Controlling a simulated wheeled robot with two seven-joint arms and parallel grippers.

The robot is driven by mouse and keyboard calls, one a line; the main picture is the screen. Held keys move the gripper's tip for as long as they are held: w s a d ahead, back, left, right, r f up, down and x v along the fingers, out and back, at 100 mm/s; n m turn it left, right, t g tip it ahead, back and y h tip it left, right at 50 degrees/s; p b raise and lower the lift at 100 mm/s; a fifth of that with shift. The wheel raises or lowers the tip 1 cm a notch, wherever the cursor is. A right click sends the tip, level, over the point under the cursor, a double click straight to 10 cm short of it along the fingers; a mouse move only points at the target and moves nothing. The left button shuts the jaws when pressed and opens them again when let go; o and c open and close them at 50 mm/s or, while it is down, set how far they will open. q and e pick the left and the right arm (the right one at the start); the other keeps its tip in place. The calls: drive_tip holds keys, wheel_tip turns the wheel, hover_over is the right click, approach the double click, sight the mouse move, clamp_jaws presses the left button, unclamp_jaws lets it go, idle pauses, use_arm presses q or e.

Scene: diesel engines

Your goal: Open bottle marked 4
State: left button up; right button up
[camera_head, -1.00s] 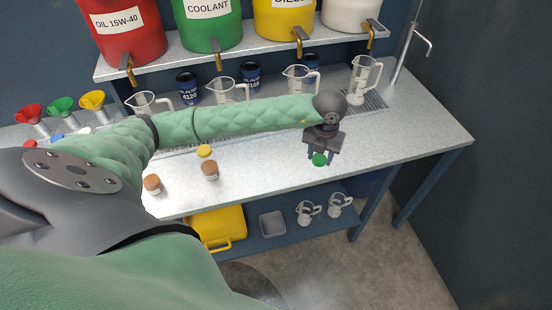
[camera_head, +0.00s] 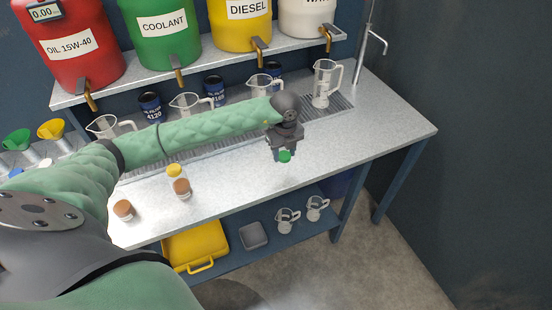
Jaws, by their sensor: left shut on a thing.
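My left gripper (camera_head: 284,152) is shut on a small green cap-like thing (camera_head: 285,157) over the right part of the counter. I cannot tell whether a bottle is attached to it. Three small bottles stand on the counter to the left: one with a brown cap (camera_head: 123,208), another with a brown cap (camera_head: 181,186), and one with a yellow cap (camera_head: 174,170) just behind the second. No number 4 is readable on any of them. My right gripper is not in view.
The counter (camera_head: 375,134) is clear right of my gripper. Clear measuring jugs, one at the right (camera_head: 326,84), stand at the back with blue oil filters (camera_head: 150,106). Large drums with taps, including a green one (camera_head: 160,32), sit on a shelf above. A yellow case (camera_head: 197,247) lies below.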

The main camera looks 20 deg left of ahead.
use_arm(q)
drive_tip(key=w+a+f, duration=0.1)
drive_tip(key=w, duration=0.1)
drive_tip(key=w+a+f+b, duration=0.1)
drive_tip(key=w+a+f, duration=0.1)
drive_tip(key=shift+a+f, duration=0.15)
drive_tip(key=shift+a, duration=0.1)
wheel_tip(320, 180, down, 3)
drive_tip(key=shift+r+b, duration=0.1)
drive_tip(key=shift+b, duration=0.65)
drive_tip(key=shift+f, duration=0.6)
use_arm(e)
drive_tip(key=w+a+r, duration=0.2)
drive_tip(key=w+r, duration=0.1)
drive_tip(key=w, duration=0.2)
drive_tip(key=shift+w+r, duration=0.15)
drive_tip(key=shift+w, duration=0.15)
use_arm(q)
drive_tip(key=shift+f, duration=0.1)
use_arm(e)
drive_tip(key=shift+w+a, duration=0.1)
use_arm(q)
drive_tip(key=o, duration=1.1)
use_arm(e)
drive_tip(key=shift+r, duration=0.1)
use_arm(q)
drive_tip(key=shift+r, duration=0.2)
